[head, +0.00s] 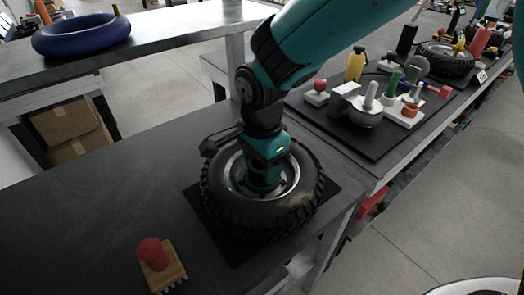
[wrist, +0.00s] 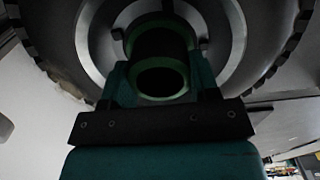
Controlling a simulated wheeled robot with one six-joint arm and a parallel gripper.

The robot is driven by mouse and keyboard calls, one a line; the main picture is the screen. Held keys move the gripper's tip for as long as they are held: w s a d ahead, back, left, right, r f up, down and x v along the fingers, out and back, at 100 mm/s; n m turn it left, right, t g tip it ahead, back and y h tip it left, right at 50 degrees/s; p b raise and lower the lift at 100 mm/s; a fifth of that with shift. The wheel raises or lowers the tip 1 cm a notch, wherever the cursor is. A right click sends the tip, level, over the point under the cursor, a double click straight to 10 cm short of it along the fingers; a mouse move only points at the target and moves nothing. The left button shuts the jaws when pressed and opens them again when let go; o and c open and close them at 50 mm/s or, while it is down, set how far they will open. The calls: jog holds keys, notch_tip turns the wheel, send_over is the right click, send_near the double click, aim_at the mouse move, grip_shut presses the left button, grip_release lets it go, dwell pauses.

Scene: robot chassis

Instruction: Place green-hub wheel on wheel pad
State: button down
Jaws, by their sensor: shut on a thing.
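The green-hub wheel (head: 300,213), a black knobbly tyre with a silver rim, is over the dark square wheel pad (head: 226,240) on the near bench. My gripper (head: 264,188) reaches down into the middle of the wheel and is shut on its hub. In the wrist view the green-edged hub (wrist: 162,82) is between my gripper's fingers, with the rim and tyre (wrist: 285,30) around it. The wheel covers most of the pad; its front and right corners show. I cannot tell whether the tyre touches the pad or is slightly above it.
A red knob on a wooden block (head: 155,258) stands at the near left of the bench. A blue ring (head: 82,34) lies on the back bench. A dark board (head: 345,135) with tools and parts is at the right. The bench's left part is clear.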

jog(key=shift+f, duration=0.15)
jog(key=shift+c, duration=1.8)
grip_release()
jog(key=shift+f, duration=0.15)
notch_tip(320, 180, up, 12)
jog(key=s+d+r+n+y, duration=0.3)
jog(key=s+d+n, duration=0.9)
jog(key=s+n, duration=0.5)
jog(key=shift+d+r+n+y+p, duration=0.15)
jog(key=shift+d+n+y+p, duration=0.2)
jog(key=shift+n+y, duration=0.3)
jog(key=shift+w+a, duration=0.1)
